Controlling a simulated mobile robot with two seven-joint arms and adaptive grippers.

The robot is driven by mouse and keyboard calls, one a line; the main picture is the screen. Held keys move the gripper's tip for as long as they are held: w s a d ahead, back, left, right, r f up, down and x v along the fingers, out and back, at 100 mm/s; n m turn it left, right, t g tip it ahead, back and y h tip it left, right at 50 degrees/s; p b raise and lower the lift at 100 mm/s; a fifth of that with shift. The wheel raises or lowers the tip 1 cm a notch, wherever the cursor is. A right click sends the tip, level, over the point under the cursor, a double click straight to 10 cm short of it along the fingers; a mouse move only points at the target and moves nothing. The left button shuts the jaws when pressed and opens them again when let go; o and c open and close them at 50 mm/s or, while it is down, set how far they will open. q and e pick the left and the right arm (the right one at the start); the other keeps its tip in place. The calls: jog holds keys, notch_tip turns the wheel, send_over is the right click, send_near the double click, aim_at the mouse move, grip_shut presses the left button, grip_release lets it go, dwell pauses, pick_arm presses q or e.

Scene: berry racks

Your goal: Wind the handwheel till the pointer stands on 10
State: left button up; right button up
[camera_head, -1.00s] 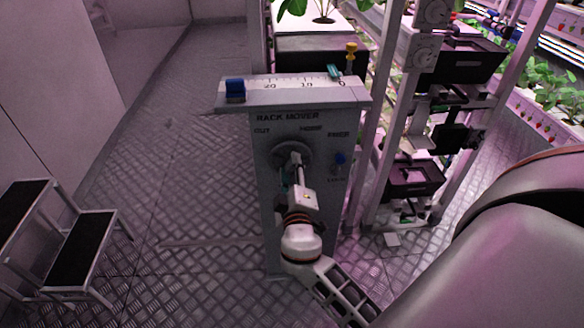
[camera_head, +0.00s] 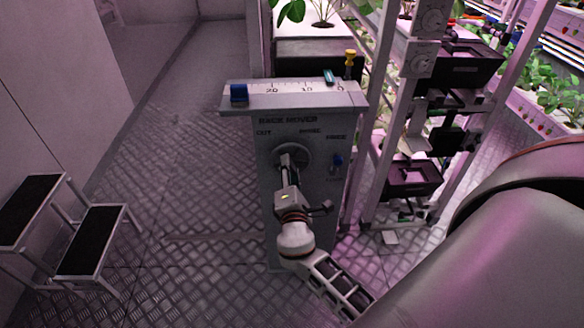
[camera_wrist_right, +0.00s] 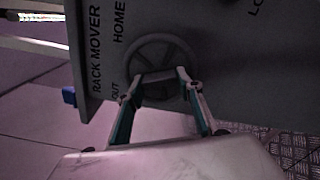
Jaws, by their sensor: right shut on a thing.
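The grey handwheel (camera_head: 303,153) is on the front of the rack mover cabinet (camera_head: 300,215). My right gripper (camera_head: 289,168) is shut on the handwheel, fingers at its lower part. In the right wrist view the gripper (camera_wrist_right: 160,80) covers the lower rim of the handwheel (camera_wrist_right: 160,48). The white scale (camera_head: 290,87) on top reads 20, 10, 0 from left to right. The teal pointer (camera_head: 328,76) stands between 10 and 0, closer to 0. My left gripper is out of view.
A blue block (camera_head: 238,92) sits at the scale's left end and a yellow-topped post (camera_head: 349,62) behind its right end. A small blue lever (camera_head: 338,160) is right of the wheel. Plant racks (camera_head: 385,125) stand close right. A step stool (camera_head: 92,240) stands left, with clear floor between.

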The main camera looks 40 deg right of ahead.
pick_arm(q)
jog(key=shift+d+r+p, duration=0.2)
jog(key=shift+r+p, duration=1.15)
jog(key=shift+p, duration=0.2)
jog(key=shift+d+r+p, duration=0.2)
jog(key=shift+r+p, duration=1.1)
jog(key=shift+p, duration=0.2)
pick_arm(e)
jog(key=shift+d+f+n, duration=0.1)
jog(key=shift+n, duration=5.4)
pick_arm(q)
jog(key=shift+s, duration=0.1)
pick_arm(e)
jog(key=o, duration=1.1)
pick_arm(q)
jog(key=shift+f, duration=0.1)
pick_arm(e)
jog(key=shift+s, duration=0.15)
jog(key=v, duration=1.2)
